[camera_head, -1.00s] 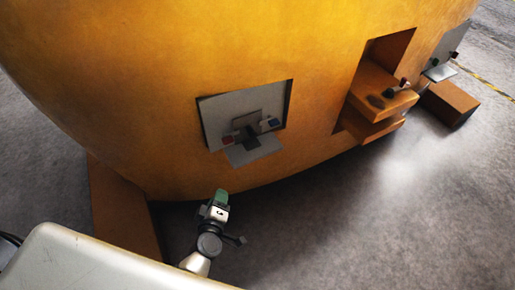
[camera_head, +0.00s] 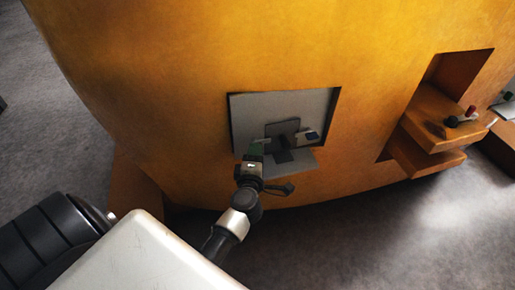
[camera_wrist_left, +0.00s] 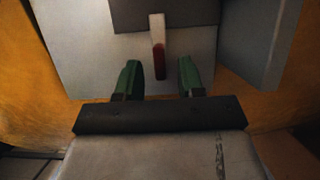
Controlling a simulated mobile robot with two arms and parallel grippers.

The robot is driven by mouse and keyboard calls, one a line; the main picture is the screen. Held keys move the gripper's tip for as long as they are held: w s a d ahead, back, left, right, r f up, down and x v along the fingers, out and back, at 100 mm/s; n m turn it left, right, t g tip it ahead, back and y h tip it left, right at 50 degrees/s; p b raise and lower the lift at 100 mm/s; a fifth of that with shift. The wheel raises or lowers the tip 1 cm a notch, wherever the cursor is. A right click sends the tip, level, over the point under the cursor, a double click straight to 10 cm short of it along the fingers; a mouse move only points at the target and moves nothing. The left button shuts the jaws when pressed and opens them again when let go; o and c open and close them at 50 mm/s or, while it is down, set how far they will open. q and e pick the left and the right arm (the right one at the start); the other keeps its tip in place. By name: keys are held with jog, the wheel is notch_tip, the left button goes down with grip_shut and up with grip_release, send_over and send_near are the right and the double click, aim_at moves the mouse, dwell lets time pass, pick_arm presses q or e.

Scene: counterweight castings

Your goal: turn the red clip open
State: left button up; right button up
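The red clip (camera_wrist_left: 159,62) shows in the left wrist view as a narrow upright bar, pale at the top and dark red at the bottom, in front of a grey panel. My left gripper (camera_wrist_left: 160,76) is open, with one green finger on each side of the clip's lower end. Gaps show between the clip and both fingers. In the head view my left gripper (camera_head: 255,150) is at the lower left of the grey recess (camera_head: 250,112) and hides the clip. My right gripper is in neither view.
The recess sits in a large curved orange casting (camera_head: 180,90). A dark grey plate (camera_head: 283,128) and a small blue part (camera_head: 311,135) stand inside it, right of my gripper. An orange ledge (camera_head: 425,130) with a red-ended part juts out farther right.

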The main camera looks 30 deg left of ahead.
pick_arm(q)
jog(key=shift+x, duration=1.5)
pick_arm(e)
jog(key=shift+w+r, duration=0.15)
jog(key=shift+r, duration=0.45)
pick_arm(q)
jog(key=shift+c, duration=0.3)
grip_shut()
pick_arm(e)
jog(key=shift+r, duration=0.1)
